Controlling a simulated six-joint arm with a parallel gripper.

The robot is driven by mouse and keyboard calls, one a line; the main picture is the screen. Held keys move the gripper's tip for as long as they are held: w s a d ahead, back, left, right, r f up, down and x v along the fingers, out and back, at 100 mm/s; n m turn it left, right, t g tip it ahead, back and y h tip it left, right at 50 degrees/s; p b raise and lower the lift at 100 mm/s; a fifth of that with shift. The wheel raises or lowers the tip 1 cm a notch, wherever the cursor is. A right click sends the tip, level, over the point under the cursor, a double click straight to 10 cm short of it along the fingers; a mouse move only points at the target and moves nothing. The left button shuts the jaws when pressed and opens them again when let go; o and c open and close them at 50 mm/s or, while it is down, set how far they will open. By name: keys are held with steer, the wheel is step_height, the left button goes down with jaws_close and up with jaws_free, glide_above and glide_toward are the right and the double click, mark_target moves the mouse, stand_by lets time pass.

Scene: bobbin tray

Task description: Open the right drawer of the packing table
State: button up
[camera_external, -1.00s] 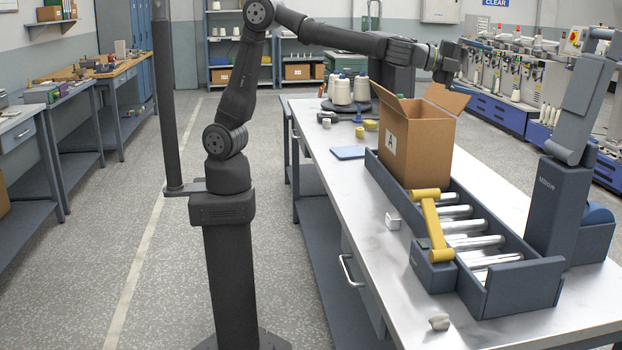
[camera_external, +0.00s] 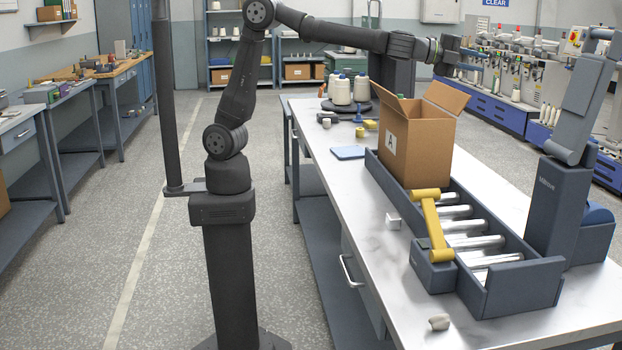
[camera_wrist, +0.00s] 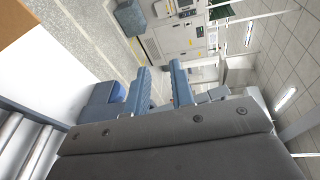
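The packing table (camera_external: 384,229) runs along the right half of the external view. A drawer front (camera_external: 361,285) with a curved metal handle (camera_external: 349,270) is on its left side, near the front end. It looks shut, flush under the tabletop. No second drawer can be made out. My gripper (camera_external: 450,58) is high above the table's far part, behind the cardboard box and well away from the handle. In the wrist view my gripper (camera_wrist: 161,84) shows two blue fingers apart with nothing between them. The drawer is not in the wrist view.
White bobbins (camera_external: 342,89) are at the back. A grey upright device (camera_external: 557,206) stands at right. The floor (camera_external: 285,290) beside the drawer is clear.

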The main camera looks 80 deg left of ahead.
step_height(320, 180, up, 5)
steer(key=s+d+f, duration=0.1)
steer(key=s+d, duration=0.4)
steer(key=s, duration=0.3)
steer(key=s+d+g+y, duration=0.1)
steer(key=s+d, duration=0.3)
steer(key=s, duration=0.3)
steer(key=s+d+f, duration=0.1)
steer(key=s+d, duration=0.4)
steer(key=s, duration=0.3)
steer(key=s+a+r+n+y, duration=0.1)
steer(key=s+a, duration=0.1)
steer(key=s, duration=1.3)
steer(key=s+a+r+n+y, duration=0.1)
steer(key=s+a+n, duration=0.1)
steer(key=s, duration=1.3)
glide_toward(345, 268)
steer(key=shift+t+y, duration=0.3)
steer(key=shift+t, duration=0.1)
steer(key=x, duration=0.3)
steer(key=f+x, duration=0.1)
steer(key=x, duration=0.6)
steer(key=shift+d+f, duration=0.2)
steer(key=shift+d, duration=0.1)
jaws_close()
